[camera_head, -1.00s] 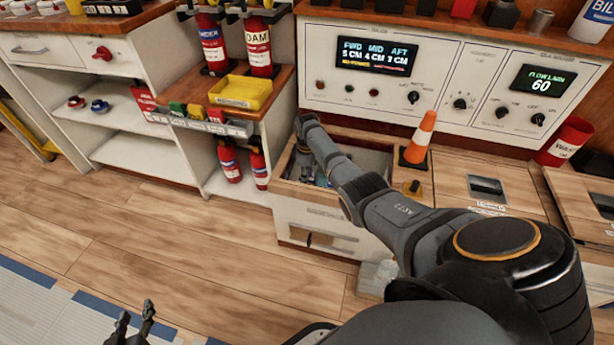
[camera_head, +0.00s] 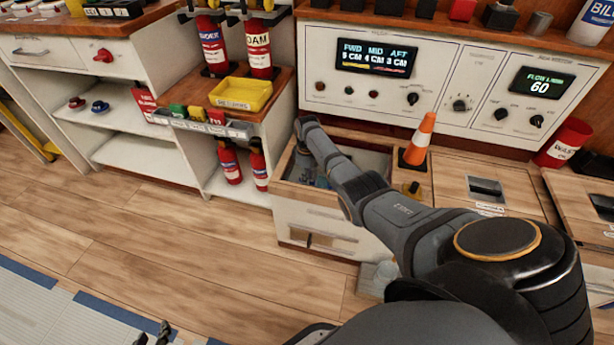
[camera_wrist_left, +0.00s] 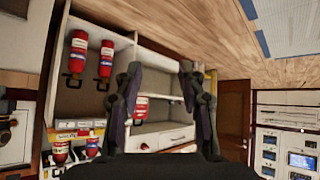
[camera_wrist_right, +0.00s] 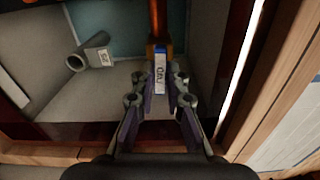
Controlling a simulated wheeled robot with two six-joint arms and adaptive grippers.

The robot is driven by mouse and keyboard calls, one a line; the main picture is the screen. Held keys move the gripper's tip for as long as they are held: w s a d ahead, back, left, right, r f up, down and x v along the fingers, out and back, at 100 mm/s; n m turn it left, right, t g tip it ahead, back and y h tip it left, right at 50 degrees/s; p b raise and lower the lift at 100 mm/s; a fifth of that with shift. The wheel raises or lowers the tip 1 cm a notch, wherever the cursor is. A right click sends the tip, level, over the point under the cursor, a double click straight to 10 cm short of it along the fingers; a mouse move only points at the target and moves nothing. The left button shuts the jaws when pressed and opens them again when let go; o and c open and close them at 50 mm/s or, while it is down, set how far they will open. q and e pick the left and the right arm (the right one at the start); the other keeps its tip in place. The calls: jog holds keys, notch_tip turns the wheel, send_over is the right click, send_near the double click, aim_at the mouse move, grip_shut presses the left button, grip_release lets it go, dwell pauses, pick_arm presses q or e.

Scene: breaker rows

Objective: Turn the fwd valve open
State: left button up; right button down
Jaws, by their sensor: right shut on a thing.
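The fwd valve shows in the right wrist view as a blue-and-white labelled handle (camera_wrist_right: 160,72) below an orange-brown pipe (camera_wrist_right: 158,20). The label reads roughly "FWD", turned sideways. My right gripper (camera_wrist_right: 158,88) is shut on this handle, one finger on each side. In the head view my right arm reaches into the open bay (camera_head: 372,162) in the counter, and its own links hide most of the grip. My left gripper (camera_wrist_left: 157,78) is open and empty, its fingers wide apart in the left wrist view. Only its tips (camera_head: 153,334) show at the head view's bottom edge.
A grey pipe piece (camera_wrist_right: 90,52) with a white tag lies beside the handle in the bay. Bay walls stand close to the right gripper. An orange cone (camera_head: 420,140) stands by the bay. A control panel (camera_head: 440,78) rises behind. The wooden floor at left is clear.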

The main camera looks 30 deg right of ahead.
jog(key=shift+r+m+p, duration=0.15)
jog(key=shift+m+p, duration=0.4)
jog(key=shift+m, duration=0.65)
jog(key=m+p, duration=0.1)
jog(key=m, duration=0.1)
jog(key=shift+m, duration=0.4)
jog(key=m+p, duration=0.1)
jog(key=m, duration=0.2)
jog(key=shift+m, duration=0.3)
jog(key=m, duration=0.3)
jog(key=shift+m, duration=0.3)
pick_arm(q)
jog(key=s+f+g, duration=0.2)
jog(key=s+g, duration=0.3)
jog(key=s, duration=0.3)
jog(key=shift+a+f+g, duration=0.15)
jog(key=shift+f+g, duration=0.1)
jog(key=shift+g, duration=0.15)
pick_arm(e)
jog(key=shift+m, duration=2.3)
